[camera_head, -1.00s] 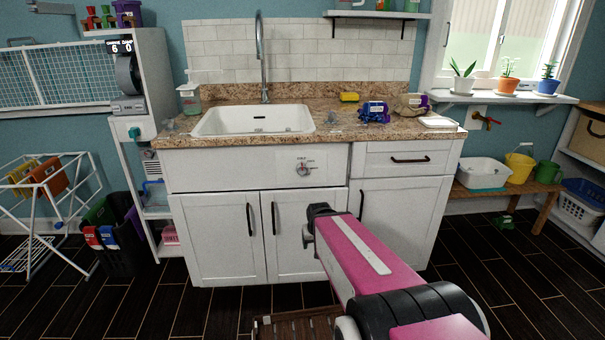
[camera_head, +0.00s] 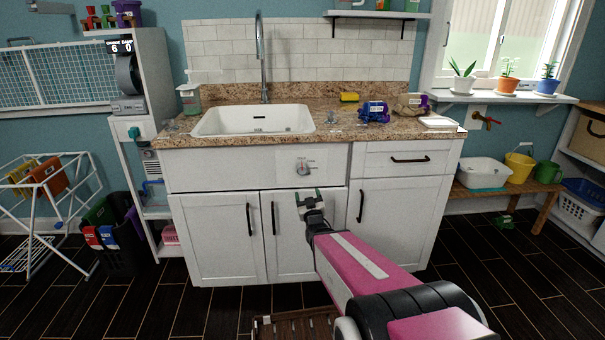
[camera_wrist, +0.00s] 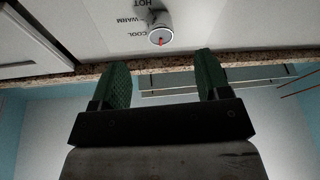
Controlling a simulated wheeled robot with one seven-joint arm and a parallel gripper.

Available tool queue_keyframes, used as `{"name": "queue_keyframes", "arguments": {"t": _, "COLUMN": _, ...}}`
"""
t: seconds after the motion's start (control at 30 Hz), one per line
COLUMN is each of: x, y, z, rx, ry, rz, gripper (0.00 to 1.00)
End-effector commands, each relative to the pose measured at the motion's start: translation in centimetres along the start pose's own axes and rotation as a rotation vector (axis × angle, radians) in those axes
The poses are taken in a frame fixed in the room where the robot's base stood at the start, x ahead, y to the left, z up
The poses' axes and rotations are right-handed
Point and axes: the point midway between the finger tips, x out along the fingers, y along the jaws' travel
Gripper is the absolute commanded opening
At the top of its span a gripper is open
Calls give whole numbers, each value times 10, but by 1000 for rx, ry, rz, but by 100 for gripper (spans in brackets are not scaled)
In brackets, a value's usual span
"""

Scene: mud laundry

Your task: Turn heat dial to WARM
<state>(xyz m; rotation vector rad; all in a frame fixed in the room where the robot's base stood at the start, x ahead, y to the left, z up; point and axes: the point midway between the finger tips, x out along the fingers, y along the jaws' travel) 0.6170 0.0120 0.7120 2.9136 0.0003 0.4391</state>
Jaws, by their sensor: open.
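The heat dial (camera_head: 303,169) is a small round pale knob on the white panel below the sink counter, right of the sink's middle. In the wrist view the dial (camera_wrist: 160,34) shows a red mark on its face, with the words HOT, WARM and COOL around it. The red mark lies on the side away from these words; I cannot tell the exact setting. My gripper (camera_head: 309,196) is open and empty just below the dial in the head view. In the wrist view my gripper (camera_wrist: 162,62) has its two green fingers spread, with the dial beyond the gap, untouched.
The white cabinet doors (camera_head: 230,240) with black handles stand behind my gripper. The granite counter edge (camera_head: 240,141) juts out above the dial. The sink (camera_head: 215,120) is above left.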

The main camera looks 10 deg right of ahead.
Motion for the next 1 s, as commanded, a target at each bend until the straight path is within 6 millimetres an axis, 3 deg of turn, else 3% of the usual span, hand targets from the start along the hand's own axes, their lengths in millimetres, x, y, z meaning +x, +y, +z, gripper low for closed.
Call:
{"name": "queue_keyframes", "arguments": {"t": 0.27, "x": 3, "y": 2, "z": -12, "rx": -10, "ry": 92, "rz": 16, "gripper": 70}}
{"name": "queue_keyframes", "arguments": {"t": 0.8, "x": 86, "y": 3, "z": -19, "rx": -9, "ry": 89, "rz": 16, "gripper": 70}}
{"name": "queue_keyframes", "arguments": {"t": 1.0, "x": 102, "y": 3, "z": -21, "rx": -9, "ry": 88, "rz": 15, "gripper": 70}}
